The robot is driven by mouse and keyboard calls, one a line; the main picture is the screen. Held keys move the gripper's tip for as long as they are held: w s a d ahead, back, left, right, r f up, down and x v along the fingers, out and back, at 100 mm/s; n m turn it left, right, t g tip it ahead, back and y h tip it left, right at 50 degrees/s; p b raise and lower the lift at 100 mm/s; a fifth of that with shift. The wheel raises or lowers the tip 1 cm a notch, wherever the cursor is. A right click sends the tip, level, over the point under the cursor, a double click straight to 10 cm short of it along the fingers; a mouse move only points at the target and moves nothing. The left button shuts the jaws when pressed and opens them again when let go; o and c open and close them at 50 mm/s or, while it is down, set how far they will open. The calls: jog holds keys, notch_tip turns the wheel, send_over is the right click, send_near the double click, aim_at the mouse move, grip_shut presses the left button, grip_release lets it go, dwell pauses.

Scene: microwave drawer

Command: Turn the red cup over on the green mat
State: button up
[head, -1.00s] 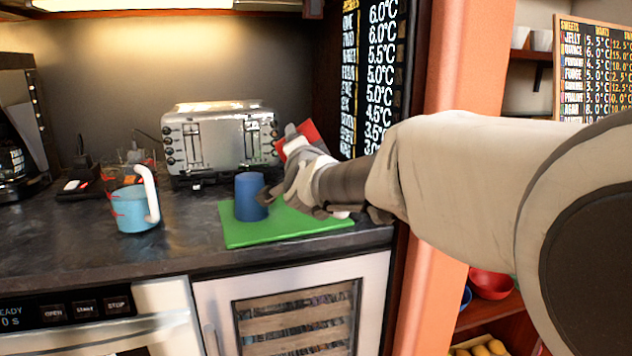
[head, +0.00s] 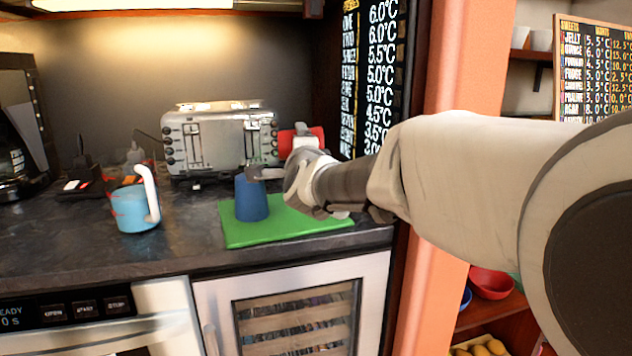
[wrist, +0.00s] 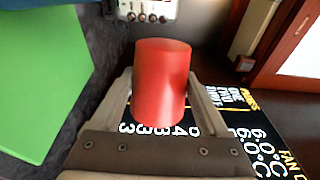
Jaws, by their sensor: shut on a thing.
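The red cup (head: 286,143) is held in the air above the back of the green mat (head: 290,225), beside the toaster's right end. It lies roughly on its side in the head view, partly hidden by my gripper (head: 283,158). In the wrist view the red cup (wrist: 160,85) sits between the two fingers, which are shut on it from either side. I cannot tell which end is its mouth. The green mat also shows at the left of the wrist view (wrist: 35,80), clear of the cup.
A blue cup (head: 251,200) stands on the mat's left part, close below my gripper. A metal toaster (head: 215,142) stands behind. A blue measuring cup (head: 135,210) is at the left. The mat's right half is bare.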

jog(key=m, duration=0.4)
jog(key=shift+m, duration=0.9)
jog(key=m, duration=0.3)
jog(key=shift+m, duration=1.5)
jog(key=shift+m, duration=0.9)
jog(key=m, duration=0.4)
jog(key=shift+a, duration=0.2)
